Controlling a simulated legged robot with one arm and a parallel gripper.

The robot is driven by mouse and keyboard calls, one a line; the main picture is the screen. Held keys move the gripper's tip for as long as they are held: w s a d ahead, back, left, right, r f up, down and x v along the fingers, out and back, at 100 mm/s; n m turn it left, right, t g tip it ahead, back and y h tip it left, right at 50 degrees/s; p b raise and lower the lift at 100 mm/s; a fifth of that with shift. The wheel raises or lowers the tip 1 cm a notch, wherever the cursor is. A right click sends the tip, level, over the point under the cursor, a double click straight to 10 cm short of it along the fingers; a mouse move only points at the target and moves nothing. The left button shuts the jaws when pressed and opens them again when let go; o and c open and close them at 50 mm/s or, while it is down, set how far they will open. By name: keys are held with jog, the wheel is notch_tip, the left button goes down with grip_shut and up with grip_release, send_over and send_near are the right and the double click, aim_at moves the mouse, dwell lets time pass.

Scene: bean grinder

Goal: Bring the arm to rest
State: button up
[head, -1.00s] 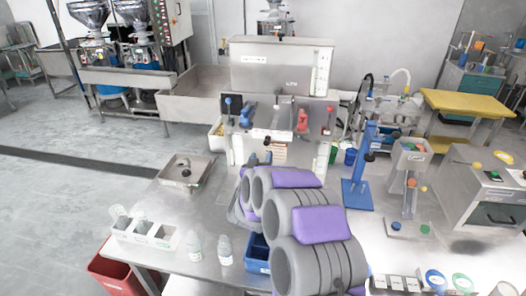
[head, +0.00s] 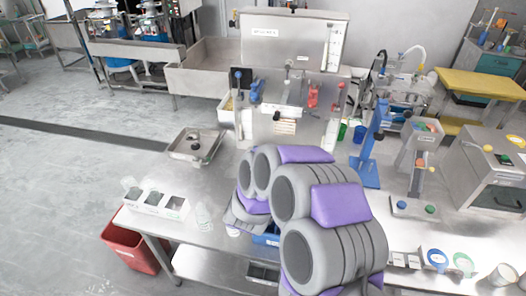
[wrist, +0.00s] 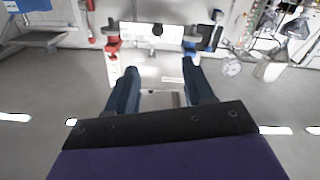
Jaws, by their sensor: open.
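My arm, grey with purple panels, is folded in the lower middle of the head view and covers part of the table. My gripper shows in the wrist view (wrist: 161,92), with its two dark blue fingers apart and nothing between them. The gripper's fingertips are hidden in the head view. In the wrist view, the metal grinder machine (wrist: 157,55) stands beyond the fingers, with a red part at left and a blue part at right.
The grinder machine (head: 290,45) stands behind my arm on the steel table (head: 165,235). A steel tray (head: 194,145), a white three-hole holder (head: 152,203) and bottles are to the left. A blue stand (head: 368,150) and a grey machine (head: 490,170) are to the right. A red bin (head: 130,247) is on the floor.

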jog(key=s+a+r+n+g+y+b, duration=0.1)
jog(key=s+a+g+y, duration=0.25)
jog(key=s, duration=0.25)
jog(key=s+a+n+g+y, duration=0.1)
jog(key=s+a+g+y, duration=0.1)
jog(key=s+g+y, duration=0.3)
jog(key=s+d+g+h, duration=0.1)
jog(key=s+d+g, duration=0.2)
jog(key=s, duration=0.9)
jog(key=s+d+m+g+h+b, duration=0.1)
jog(key=s+d+g, duration=0.3)
jog(key=s, duration=0.8)
jog(key=s+d+g+h, duration=0.1)
jog(key=s+d+g, duration=0.2)
jog(key=s, duration=1)
jog(key=d, duration=0.3)
jog(key=shift+d+r+b, duration=0.2)
jog(key=shift+r+b, duration=0.1)
jog(key=shift+b, duration=0.05)
